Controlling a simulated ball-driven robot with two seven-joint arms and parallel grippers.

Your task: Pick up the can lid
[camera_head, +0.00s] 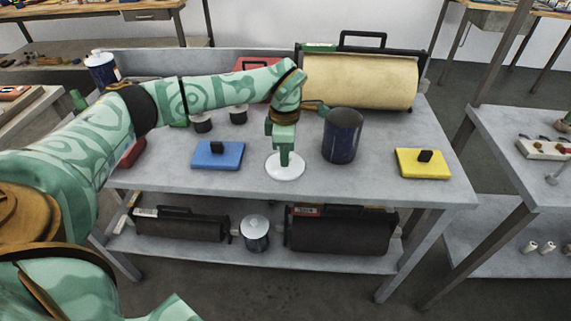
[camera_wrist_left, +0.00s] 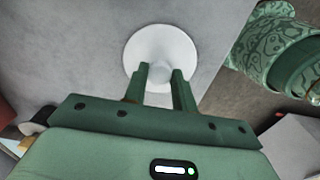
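The can lid (camera_head: 285,167) is a round white disc lying flat on the grey table, near the front edge. In the left wrist view the lid (camera_wrist_left: 160,48) shows a small pale knob at its middle. My left gripper (camera_head: 284,158) points straight down over the lid. In the left wrist view the two fingers (camera_wrist_left: 160,76) stand a little apart, one on each side of the knob. I cannot tell whether they press on it. A dark blue open can (camera_head: 342,136) stands upright just right of the gripper. My right gripper is not in view.
A blue box (camera_head: 218,155) lies left of the lid and a yellow one (camera_head: 423,163) at the far right. A large tan roll (camera_head: 358,80) in a black frame stands behind the can. Another lidded can (camera_head: 255,233) sits on the lower shelf.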

